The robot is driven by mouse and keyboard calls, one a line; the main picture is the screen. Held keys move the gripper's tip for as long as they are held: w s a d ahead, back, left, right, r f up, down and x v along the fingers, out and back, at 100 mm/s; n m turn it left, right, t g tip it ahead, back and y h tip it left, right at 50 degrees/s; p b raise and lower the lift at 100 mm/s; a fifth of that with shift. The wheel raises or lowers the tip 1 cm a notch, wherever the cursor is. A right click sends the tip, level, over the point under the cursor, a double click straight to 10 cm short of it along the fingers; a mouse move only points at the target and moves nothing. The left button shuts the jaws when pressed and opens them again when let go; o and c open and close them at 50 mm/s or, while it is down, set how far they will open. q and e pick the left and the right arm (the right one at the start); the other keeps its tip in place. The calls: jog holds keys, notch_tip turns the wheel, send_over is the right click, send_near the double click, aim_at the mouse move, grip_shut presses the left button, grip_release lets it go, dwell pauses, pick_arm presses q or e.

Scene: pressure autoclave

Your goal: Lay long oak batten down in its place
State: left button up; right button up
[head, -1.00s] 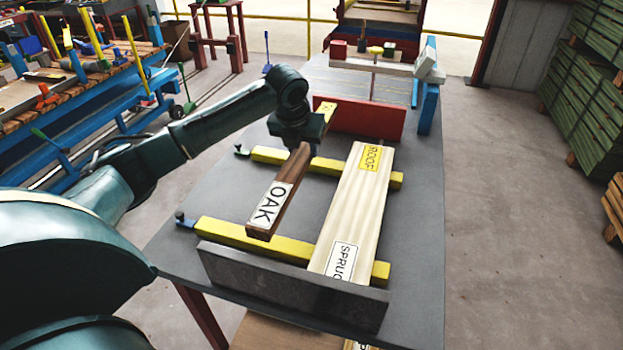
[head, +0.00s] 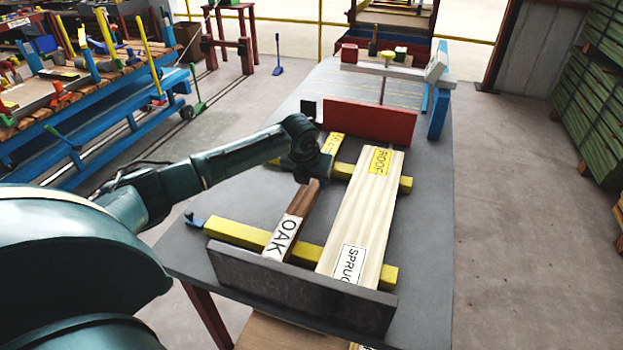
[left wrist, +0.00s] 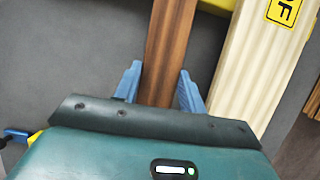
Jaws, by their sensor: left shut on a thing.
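The long oak batten (head: 297,217) is dark brown with a white OAK label at its near end and a yellow label at its far end. It lies along the left of the pale spruce board (head: 358,217), with its near end at the near yellow bar (head: 238,235). Whether it rests on the bars or hovers just above, I cannot tell. My left gripper (head: 314,178) is shut on its middle; in the left wrist view the blue fingers (left wrist: 157,88) stand on both sides of the batten (left wrist: 167,50). My right gripper is not in view.
A dark grey upright plate (head: 300,287) closes the near end of the bars, and a red block (head: 369,124) stands at the far end. The far yellow bar (head: 402,183) is partly hidden by my arm. The grey table (head: 425,260) is bare on the right.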

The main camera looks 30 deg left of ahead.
pick_arm(q)
jog(key=shift+f, duration=0.2)
jog(key=o, duration=1.3)
jog(key=shift+r, duration=0.2)
jog(key=v, duration=1.2)
